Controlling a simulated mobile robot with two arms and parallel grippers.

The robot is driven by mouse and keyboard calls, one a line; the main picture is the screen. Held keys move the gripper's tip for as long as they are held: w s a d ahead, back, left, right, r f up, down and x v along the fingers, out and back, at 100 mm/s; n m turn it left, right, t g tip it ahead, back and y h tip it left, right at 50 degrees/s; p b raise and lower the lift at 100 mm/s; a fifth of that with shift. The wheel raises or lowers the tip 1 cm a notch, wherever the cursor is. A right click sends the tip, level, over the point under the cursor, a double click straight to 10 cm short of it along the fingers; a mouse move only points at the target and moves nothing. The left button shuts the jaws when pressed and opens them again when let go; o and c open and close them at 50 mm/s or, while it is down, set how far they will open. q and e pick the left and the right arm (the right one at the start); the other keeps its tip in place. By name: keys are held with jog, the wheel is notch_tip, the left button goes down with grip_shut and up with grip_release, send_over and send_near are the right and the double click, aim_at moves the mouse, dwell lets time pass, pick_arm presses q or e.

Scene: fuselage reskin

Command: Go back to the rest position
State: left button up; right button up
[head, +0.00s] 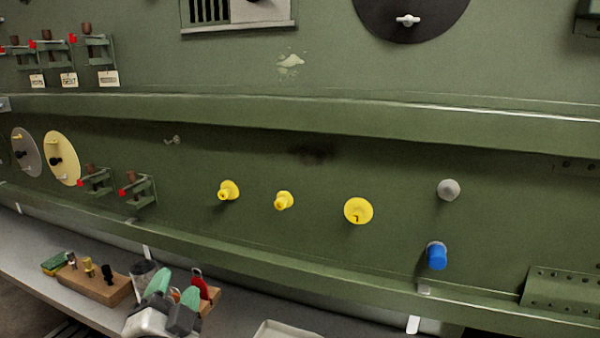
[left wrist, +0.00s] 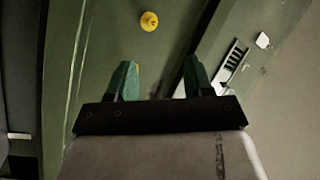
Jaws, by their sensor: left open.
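My left gripper (head: 172,290) is at the lower left of the head view, in front of the grey bench. Its two green-tipped fingers are apart, with nothing seen between them. In the left wrist view the same gripper (left wrist: 160,82) is open and empty, with a green panel beyond it and a yellow knob (left wrist: 149,21) past its fingertips. My right gripper is not in view.
The green fuselage wall (head: 300,240) carries yellow knobs (head: 358,211), a grey knob (head: 448,189) and a blue one (head: 437,256). Below it, the bench (head: 40,245) holds a wooden block (head: 95,284) with small tools and a pale tray (head: 285,329). A ledge (head: 300,115) crosses the wall.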

pick_arm(q)
jog(key=s+a+f+n+g, duration=0.1)
jog(key=s+f+n+g, duration=0.15)
jog(key=f, duration=0.35)
jog(key=s+a+f+n+g, duration=0.1)
jog(key=s+f+g, duration=0.25)
jog(key=f, duration=0.35)
jog(key=s+d+f+n+g+h, duration=0.1)
jog(key=s+f+n+g, duration=0.1)
jog(key=s+f+g, duration=0.45)
jog(key=s+f+n+g+h, duration=0.15)
jog(key=s+f+g, duration=0.25)
jog(key=s+f, duration=0.6)
jog(key=s+f+g, duration=0.1)
jog(key=s+f, duration=0.1)
jog(key=f, duration=1.1)
jog(key=s+f+g, duration=0.1)
jog(key=s+f, duration=0.1)
jog(key=f, duration=1)
jog(key=s+a+f+y, duration=0.1)
jog(key=s+a+f, duration=0.1)
jog(key=s+f, duration=1.3)
jog(key=shift+s+a+g, duration=0.2)
jog(key=shift+s+g, duration=0.2)
jog(key=shift+g, duration=0.05)
